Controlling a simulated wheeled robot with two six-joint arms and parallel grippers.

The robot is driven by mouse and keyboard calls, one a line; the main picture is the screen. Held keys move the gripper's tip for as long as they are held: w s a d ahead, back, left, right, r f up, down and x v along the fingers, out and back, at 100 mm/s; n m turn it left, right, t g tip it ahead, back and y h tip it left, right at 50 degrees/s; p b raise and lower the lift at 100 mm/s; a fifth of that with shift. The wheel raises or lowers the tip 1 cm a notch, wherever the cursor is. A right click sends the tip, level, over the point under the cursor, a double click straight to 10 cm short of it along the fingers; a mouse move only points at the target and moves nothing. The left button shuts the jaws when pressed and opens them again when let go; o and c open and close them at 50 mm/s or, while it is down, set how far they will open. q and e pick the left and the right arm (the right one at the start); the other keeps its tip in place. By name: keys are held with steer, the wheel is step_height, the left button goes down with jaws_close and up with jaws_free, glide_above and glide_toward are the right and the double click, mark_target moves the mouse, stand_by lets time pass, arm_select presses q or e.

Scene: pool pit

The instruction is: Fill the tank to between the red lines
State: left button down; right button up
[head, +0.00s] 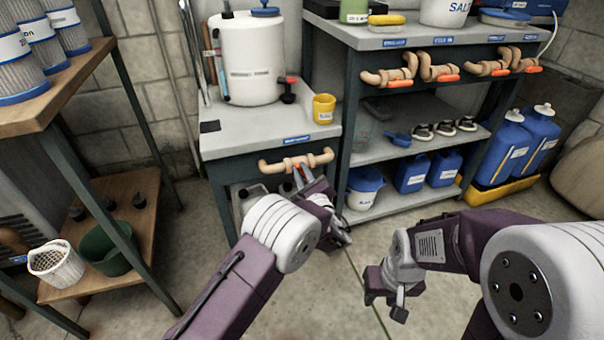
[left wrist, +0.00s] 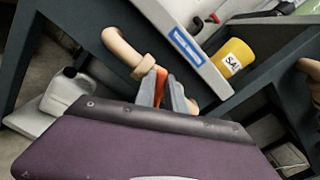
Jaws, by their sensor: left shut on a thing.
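The white tank (head: 238,85) with a blue cap stands on the left bench. Thin marks cross its front, but I cannot make out the liquid level. A small tap (head: 288,90) with a red handle is at its lower right. A tan pipe valve (head: 276,167) is on the bench's front, below a blue label; the pipe also shows in the left wrist view (left wrist: 122,48). My left gripper (head: 303,174) is at this valve, shut on its orange handle (left wrist: 160,87). My right gripper (head: 385,292) hangs low over the floor, away from everything; its jaw gap is unclear.
A yellow cup (head: 324,107) stands at the bench's right edge. Several more orange-handled valves line the right shelf's front (head: 440,72). Blue jugs (head: 510,150) stand at right. A wooden shelf (head: 60,85) with filters is at left. The floor between is clear.

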stand_by(0.4)
arm_select(q)
steer(key=c, duration=1.4)
jaws_free()
